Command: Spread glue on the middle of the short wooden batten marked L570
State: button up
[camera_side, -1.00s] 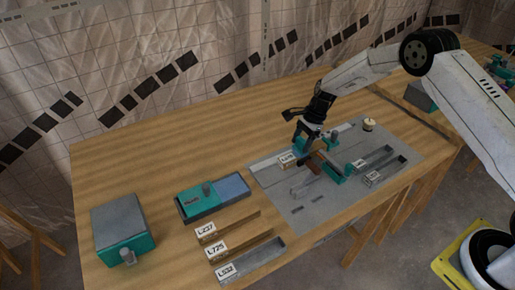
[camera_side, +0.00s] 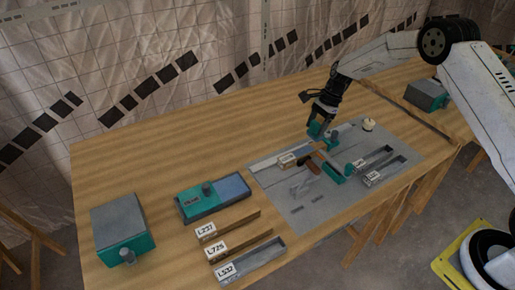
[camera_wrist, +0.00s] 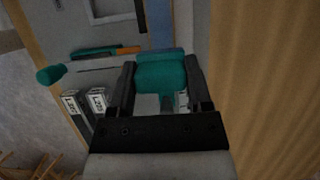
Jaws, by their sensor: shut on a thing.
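A short wooden batten (camera_side: 300,157) with a white label lies on the grey mat; the label is too small to read, so I cannot tell if it is L570. My gripper (camera_side: 321,132) is above the mat, behind and right of that batten. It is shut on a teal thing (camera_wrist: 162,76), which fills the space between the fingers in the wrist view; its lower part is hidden. A small whitish pot (camera_side: 368,125) stands at the back right of the mat. No glue can be made out on the batten.
A teal tool (camera_side: 334,173) and a brown piece (camera_side: 313,166) lie on the mat (camera_side: 300,222). Two labelled channels (camera_side: 383,171) lie right of them. Labelled battens (camera_side: 240,225), a teal-and-blue tray (camera_side: 233,188) and a grey-teal box (camera_side: 120,225) occupy the left.

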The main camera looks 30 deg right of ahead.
jog(key=shift+r, duration=1.85)
